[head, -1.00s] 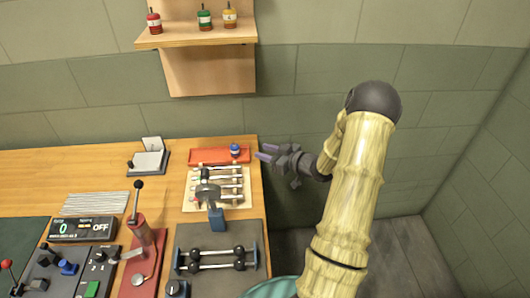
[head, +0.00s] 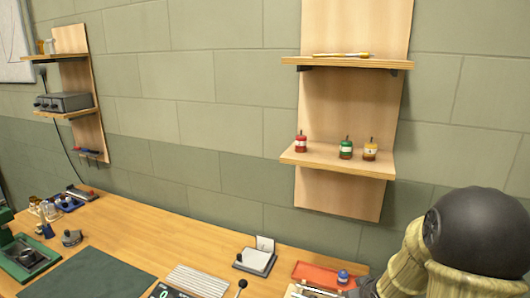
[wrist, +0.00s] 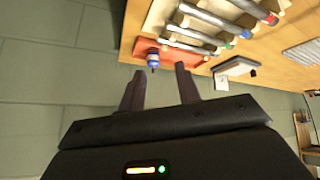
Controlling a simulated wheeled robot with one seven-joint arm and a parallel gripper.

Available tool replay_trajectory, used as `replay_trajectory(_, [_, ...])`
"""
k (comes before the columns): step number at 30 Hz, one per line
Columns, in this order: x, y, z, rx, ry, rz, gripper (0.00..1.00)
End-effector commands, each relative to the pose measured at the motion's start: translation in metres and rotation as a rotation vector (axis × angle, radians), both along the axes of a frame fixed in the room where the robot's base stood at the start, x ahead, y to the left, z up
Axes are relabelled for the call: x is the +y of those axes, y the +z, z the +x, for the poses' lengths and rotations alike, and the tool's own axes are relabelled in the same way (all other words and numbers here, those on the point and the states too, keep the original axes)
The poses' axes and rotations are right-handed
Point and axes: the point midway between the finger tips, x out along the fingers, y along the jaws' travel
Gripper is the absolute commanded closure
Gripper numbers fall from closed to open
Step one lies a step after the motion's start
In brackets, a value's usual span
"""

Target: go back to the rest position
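My gripper (wrist: 158,88) shows in the wrist view with its two dark fingers spread apart and nothing between them. Beyond the fingertips is a small blue-capped bottle (wrist: 153,56) on the red tray (wrist: 180,58), apart from the fingers. In the head view my arm fills the lower right corner and my gripper is mostly hidden or cut off there. The blue bottle (head: 343,277) stands on the red tray (head: 318,272) just left of my arm.
A wall shelf (head: 330,160) holds red (head: 301,143), green (head: 346,149) and yellow (head: 370,151) bottles.

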Motion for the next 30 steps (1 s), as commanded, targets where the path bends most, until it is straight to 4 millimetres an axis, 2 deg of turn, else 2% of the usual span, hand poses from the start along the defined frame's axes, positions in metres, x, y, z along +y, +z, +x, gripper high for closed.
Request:
replay_trajectory(1, [0.013, 0.012, -0.016, 0.043, -0.023, -0.009, 0.67])
replay_trajectory(6, [0.05, 0.031, -0.083, 0.226, -0.123, 0.013, 0.67])
replay_trajectory(9, [0.072, 0.039, -0.122, 0.325, -0.164, 0.048, 0.67])
replay_trajectory(12, [0.088, 0.043, -0.152, 0.399, -0.186, 0.082, 0.67])
replay_trajectory(16, [0.098, 0.045, -0.167, 0.44, -0.199, 0.102, 0.67])
replay_trajectory(30, [0.097, 0.044, -0.167, 0.442, -0.2, 0.103, 0.67])
